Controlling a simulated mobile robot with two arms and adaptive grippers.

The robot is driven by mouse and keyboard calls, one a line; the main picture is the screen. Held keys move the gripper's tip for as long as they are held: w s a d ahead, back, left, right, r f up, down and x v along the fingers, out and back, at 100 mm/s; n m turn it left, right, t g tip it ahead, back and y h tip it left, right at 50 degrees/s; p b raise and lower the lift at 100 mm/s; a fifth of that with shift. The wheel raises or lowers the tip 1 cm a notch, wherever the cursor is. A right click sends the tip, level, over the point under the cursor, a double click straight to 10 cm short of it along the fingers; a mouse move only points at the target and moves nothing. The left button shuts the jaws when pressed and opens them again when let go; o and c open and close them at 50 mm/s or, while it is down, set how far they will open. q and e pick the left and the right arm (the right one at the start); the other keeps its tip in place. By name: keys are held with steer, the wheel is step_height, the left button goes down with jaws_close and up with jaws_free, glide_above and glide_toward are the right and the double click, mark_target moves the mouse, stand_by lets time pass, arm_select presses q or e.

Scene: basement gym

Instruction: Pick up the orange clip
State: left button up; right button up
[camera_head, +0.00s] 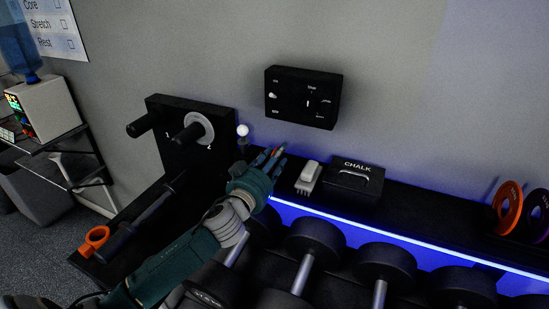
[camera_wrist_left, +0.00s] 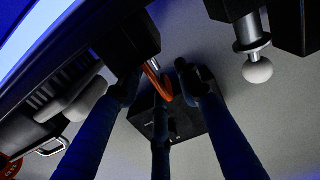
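An orange ring-shaped clip (camera_head: 93,240) sits at the near left end of the black bench, by the end of a dark bar. A second thin orange piece (camera_wrist_left: 157,82) shows between my left fingers in the left wrist view, next to a black block. Only a reddish sliver of it shows in the head view (camera_head: 278,151). My left gripper (camera_head: 268,160) is over the back of the bench by the wall. Its fingers (camera_wrist_left: 157,88) are spread around the orange piece; I see no clear grip on it. My right gripper is out of view.
A white switch-like item (camera_head: 308,177) and a chalk box (camera_head: 355,180) stand right of the gripper. A white-knobbed post (camera_head: 243,132) and a black peg board (camera_head: 190,130) stand left. A control box (camera_head: 303,97) hangs on the wall. Dumbbells (camera_head: 315,240) line the front.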

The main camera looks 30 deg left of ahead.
arm_select(q)
jaws_close()
